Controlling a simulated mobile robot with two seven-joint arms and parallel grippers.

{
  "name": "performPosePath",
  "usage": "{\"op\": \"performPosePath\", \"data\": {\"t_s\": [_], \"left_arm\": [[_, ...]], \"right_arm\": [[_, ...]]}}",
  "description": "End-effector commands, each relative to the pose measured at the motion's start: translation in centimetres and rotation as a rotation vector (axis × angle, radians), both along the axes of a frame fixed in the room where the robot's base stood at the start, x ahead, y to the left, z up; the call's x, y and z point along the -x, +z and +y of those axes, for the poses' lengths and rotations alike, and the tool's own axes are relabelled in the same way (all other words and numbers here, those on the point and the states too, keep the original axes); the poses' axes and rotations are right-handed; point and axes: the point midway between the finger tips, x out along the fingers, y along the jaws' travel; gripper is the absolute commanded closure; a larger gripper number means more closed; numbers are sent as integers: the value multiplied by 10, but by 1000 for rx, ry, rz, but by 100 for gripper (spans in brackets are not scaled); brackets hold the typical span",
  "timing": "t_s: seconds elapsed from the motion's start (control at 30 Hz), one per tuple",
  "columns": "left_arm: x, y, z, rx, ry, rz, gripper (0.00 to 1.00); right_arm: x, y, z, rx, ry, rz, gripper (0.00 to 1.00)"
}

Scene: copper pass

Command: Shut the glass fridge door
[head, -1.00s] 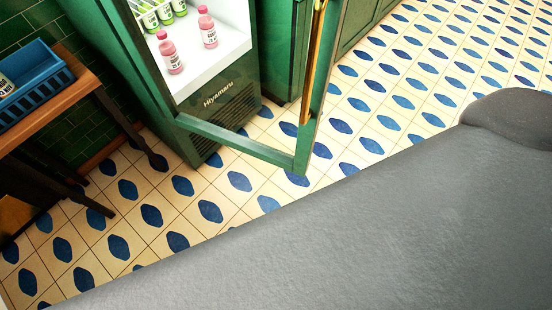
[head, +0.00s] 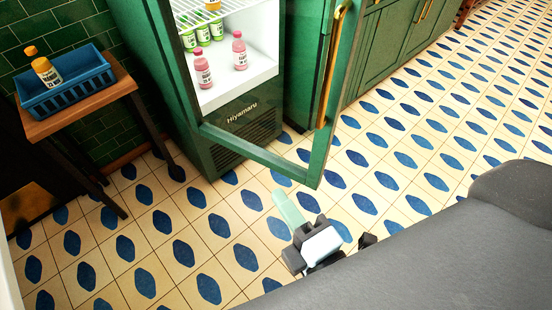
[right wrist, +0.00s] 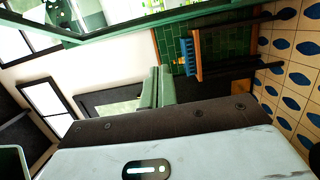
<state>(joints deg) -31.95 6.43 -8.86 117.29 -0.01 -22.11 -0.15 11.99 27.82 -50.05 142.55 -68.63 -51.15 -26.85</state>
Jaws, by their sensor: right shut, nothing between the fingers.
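The glass fridge door (head: 257,154) has a green frame and stands open, swung out from the fridge (head: 240,125) toward me. A long brass handle (head: 329,75) runs up its free side. My right gripper (head: 279,195) is shut and empty, its pale green fingers just below the door's bottom rail in the head view. I see no clear contact with the door. In the right wrist view the closed fingers (right wrist: 157,75) point up, and a green frame bar (right wrist: 170,22) crosses above them. My left gripper is not in view.
Pink bottles (head: 239,50) and green-labelled bottles stand inside the white fridge. A wooden side table (head: 115,95) with a blue crate (head: 70,90) and an orange-capped bottle stands left. Green cabinets (head: 400,40) line the right. The patterned tile floor is clear in front.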

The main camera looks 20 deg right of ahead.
Motion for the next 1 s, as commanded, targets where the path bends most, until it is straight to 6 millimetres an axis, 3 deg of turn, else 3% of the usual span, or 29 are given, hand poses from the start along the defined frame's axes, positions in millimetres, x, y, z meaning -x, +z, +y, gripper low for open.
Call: {"op": "performPosePath", "data": {"t_s": [0.27, 0.83, 1.0], "left_arm": [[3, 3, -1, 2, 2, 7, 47], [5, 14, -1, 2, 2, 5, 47], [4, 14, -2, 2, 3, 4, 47]], "right_arm": [[-13, 1, 2, -1, 0, -3, 100], [-103, 1, 14, 0, -1, 0, 100], [-95, -1, -8, 2, 0, 4, 100]]}}
